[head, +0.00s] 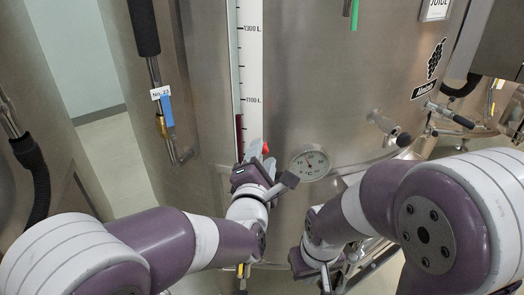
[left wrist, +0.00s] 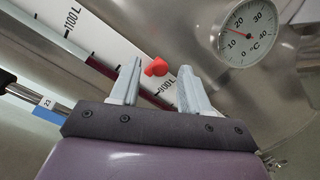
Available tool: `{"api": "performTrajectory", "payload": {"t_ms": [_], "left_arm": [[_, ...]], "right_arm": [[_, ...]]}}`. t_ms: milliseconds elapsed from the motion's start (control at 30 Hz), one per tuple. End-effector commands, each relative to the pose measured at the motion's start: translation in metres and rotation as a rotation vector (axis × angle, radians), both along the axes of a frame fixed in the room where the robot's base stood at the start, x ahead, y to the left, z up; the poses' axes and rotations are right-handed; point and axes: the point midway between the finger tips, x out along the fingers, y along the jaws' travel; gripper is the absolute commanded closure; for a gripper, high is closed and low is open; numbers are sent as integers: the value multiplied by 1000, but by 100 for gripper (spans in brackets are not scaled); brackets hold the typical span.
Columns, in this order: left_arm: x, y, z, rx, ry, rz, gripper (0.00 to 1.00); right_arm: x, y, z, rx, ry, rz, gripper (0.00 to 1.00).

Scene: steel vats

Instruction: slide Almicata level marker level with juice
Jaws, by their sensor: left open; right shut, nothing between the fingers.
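The Almicata vat is the steel tank (head: 330,90) with a grape label and a JUICE sign. Its white scale (head: 252,60) stands beside a sight tube with dark red juice (head: 239,130), whose top is a little below the 1100 L mark. The red level marker (head: 265,147) sits lower than the juice top. In the left wrist view the marker (left wrist: 157,67) shows between the spread fingertips of my left gripper (left wrist: 158,72); contact is not visible. My left gripper (head: 257,155) is open. My right gripper (head: 326,278) is low at the bottom, shut and empty.
A round thermometer (head: 310,164) juts from the vat just right of my left gripper. A valve handle (head: 390,129) sticks out further right. A pipe with a blue tag (head: 166,110) runs left of the scale.

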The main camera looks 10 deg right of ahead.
Motion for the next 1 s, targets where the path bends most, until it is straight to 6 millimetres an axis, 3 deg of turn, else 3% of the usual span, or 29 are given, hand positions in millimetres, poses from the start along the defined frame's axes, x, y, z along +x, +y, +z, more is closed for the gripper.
{"api": "performTrajectory", "payload": {"t_ms": [233,367,400,567,833,1000], "left_arm": [[1,0,-1,0,0,0,54],[1,0,0,0,0,0,96],[1,0,0,0,0,0,100],[1,-1,2,-1,-1,0,100],[1,0,53,-4,-3,0,100],[0,0,72,-1,-1,-2,100]], "right_arm": [[0,0,0,0,0,0,100],[0,0,0,0,0,0,100],[0,0,0,0,0,0,100],[0,0,0,0,0,0,100],[0,0,-4,0,0,0,100],[0,0,-4,0,0,0,100]]}}
